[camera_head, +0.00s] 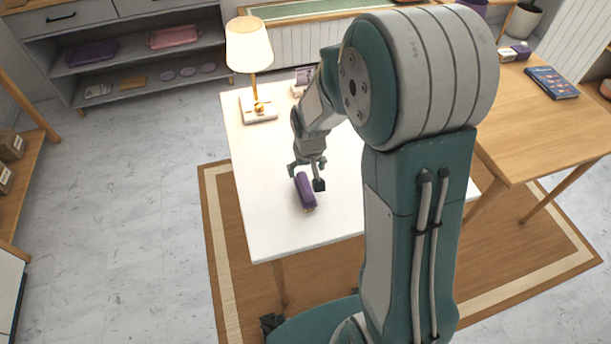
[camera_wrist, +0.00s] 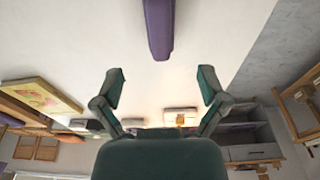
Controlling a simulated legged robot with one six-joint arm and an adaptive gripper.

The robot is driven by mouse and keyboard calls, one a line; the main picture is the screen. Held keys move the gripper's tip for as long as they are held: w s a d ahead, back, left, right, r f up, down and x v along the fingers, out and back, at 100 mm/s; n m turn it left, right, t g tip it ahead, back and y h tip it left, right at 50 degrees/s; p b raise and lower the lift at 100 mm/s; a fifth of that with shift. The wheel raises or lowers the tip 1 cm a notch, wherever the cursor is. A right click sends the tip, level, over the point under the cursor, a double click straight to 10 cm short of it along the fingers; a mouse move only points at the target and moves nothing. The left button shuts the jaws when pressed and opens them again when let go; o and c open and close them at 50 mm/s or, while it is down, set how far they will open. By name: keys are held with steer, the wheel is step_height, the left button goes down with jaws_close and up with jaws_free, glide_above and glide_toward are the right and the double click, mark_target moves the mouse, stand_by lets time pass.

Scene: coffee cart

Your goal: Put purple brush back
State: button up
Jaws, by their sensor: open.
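The purple brush (camera_head: 305,190) lies on the white table (camera_head: 275,225) near its front left part. In the wrist view the brush (camera_wrist: 159,28) shows at the top centre, beyond the fingertips and roughly in line with the gap between them. My gripper (camera_head: 306,177) is open, low over the table at the brush's far end. In the wrist view its two fingers (camera_wrist: 161,85) are spread wide with nothing between them. I cannot tell whether a finger touches the brush. A small purple and white item (camera_head: 302,78) stands at the table's back, partly hidden by my arm.
A lamp (camera_head: 249,45) with a gold stem stands at the table's back left corner. Grey shelves (camera_head: 140,60) hold purple and pink trays. A wooden table (camera_head: 535,130) with a blue book (camera_head: 552,82) is at right. The white table's front left is clear.

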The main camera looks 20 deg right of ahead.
steer(key=s+r+t, duration=0.1)
steer(key=s+r, duration=0.3)
steer(key=r, duration=0.3)
steer(key=s+r+t, duration=0.1)
steer(key=s+r, duration=0.2)
steer(key=r, duration=0.4)
steer(key=s+r+t, duration=0.2)
steer(key=s+r, duration=0.6)
steer(key=s, duration=0.4)
steer(key=shift+s, duration=0.3)
stand_by(0.5)
